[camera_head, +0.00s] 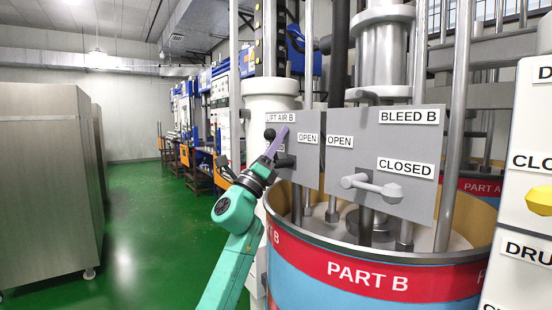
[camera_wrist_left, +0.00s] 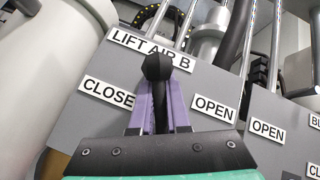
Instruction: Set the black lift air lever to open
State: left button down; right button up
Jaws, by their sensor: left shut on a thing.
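The black lift air lever shows its round knob (camera_wrist_left: 157,66) in the left wrist view, in front of the grey LIFT AIR B plate (camera_wrist_left: 215,82). The lever appears upright in that view, between the CLOSED label on the left and the OPEN label on the right. My left gripper (camera_wrist_left: 160,100) has its purple fingers shut on the lever's shaft, just below the knob. In the head view the knob (camera_head: 270,134) shows beside the purple fingertips of my left gripper (camera_head: 278,141). The fingers and wrist hide part of the lever and plate. My right gripper is not in view.
A BLEED B plate (camera_head: 405,125) with a grey lever (camera_head: 371,187) stands to the right. The PART B drum (camera_head: 365,283) is below the plates. A white panel with a yellow knob (camera_head: 540,200) is at the right edge. Green floor lies open at left.

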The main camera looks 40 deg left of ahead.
pick_arm(q)
jog(key=m+h+b, duration=0.1)
jog(key=m+h, duration=0.2)
jog(key=d+m+g+h+b, duration=0.1)
jog(key=m+h, duration=0.2)
jog(key=d+m+h+b, duration=0.1)
jog(key=m+h, duration=0.1)
jog(key=shift+s+m+h, duration=0.25)
jog(key=shift+m+h, duration=0.15)
jog(key=shift+s+d+r+m+g+h+b, duration=0.1)
jog(key=shift+d+m+g+h+b, duration=0.1)
jog(key=shift+m+g+h, duration=0.45)
jog(key=shift+d+m+g+h+b, duration=0.1)
jog(key=shift+d+m+g+h, duration=0.2)
jog(key=shift+m+h, duration=0.65)
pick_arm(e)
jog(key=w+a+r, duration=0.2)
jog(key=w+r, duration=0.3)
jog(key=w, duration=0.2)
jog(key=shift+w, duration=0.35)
pick_arm(q)
jog(key=shift+a, duration=0.1)
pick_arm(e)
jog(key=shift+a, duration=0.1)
pick_arm(q)
jog(key=c, duration=0.9)
grip_release()
